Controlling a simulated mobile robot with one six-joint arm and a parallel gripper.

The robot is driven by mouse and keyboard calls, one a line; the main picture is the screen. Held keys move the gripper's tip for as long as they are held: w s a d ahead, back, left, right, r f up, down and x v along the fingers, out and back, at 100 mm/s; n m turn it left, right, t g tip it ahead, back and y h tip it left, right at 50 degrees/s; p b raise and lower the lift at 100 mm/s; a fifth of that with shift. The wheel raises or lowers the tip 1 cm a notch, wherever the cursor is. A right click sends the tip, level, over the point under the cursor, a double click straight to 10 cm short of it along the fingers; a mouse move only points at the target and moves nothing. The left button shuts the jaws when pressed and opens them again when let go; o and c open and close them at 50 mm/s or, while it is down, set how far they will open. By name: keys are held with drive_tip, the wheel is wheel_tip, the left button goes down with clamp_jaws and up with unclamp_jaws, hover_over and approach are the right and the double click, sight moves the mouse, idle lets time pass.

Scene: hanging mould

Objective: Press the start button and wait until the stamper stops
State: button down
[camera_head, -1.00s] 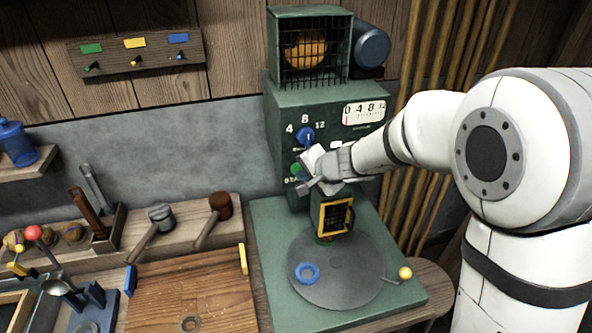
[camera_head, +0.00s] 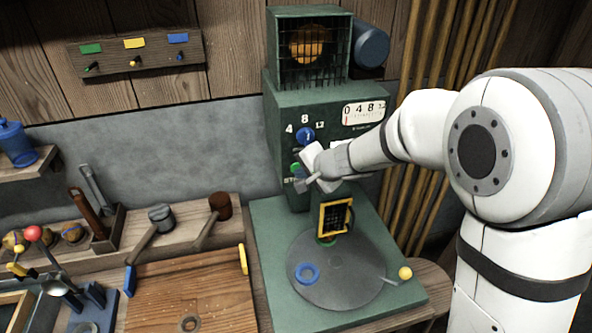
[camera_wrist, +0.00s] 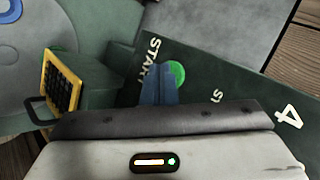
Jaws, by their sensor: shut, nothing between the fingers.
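The stamper is a green machine (camera_head: 325,110) with a caged orange part on top and a round grey plate (camera_head: 338,280) at its base. The round green start button (camera_head: 296,168) is on its front, below a blue dial (camera_head: 305,135) whose pointer is near 8. The button also shows in the wrist view (camera_wrist: 177,73), beside the lettering START. My gripper (camera_head: 301,184) is shut and empty at the machine's front, just by the button. In the wrist view its fingertips (camera_wrist: 160,70) partly overlap the button's edge; I cannot tell whether they touch it.
A yellow-framed black grille (camera_head: 335,217) stands below my gripper. A blue ring (camera_head: 307,273) lies on the plate, and a yellow-knobbed crank (camera_head: 404,273) is at its right. Mallets (camera_head: 160,215) and a wooden board (camera_head: 190,290) are to the left. A scale (camera_head: 364,112) sits upper right.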

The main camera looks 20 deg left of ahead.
drive_tip(key=shift+s, duration=0.1)
drive_tip(key=shift+s+d+b, duration=0.45)
drive_tip(key=shift+s+b, duration=0.1)
drive_tip(key=shift+s, duration=0.1)
drive_tip(key=s+d, duration=0.1)
drive_tip(key=s+b, duration=0.1)
drive_tip(key=s+d+b, duration=0.1)
drive_tip(key=s, duration=0.1)
drive_tip(key=shift+s+d, duration=0.1)
drive_tip(key=shift+d, duration=0.2)
idle(0.5)
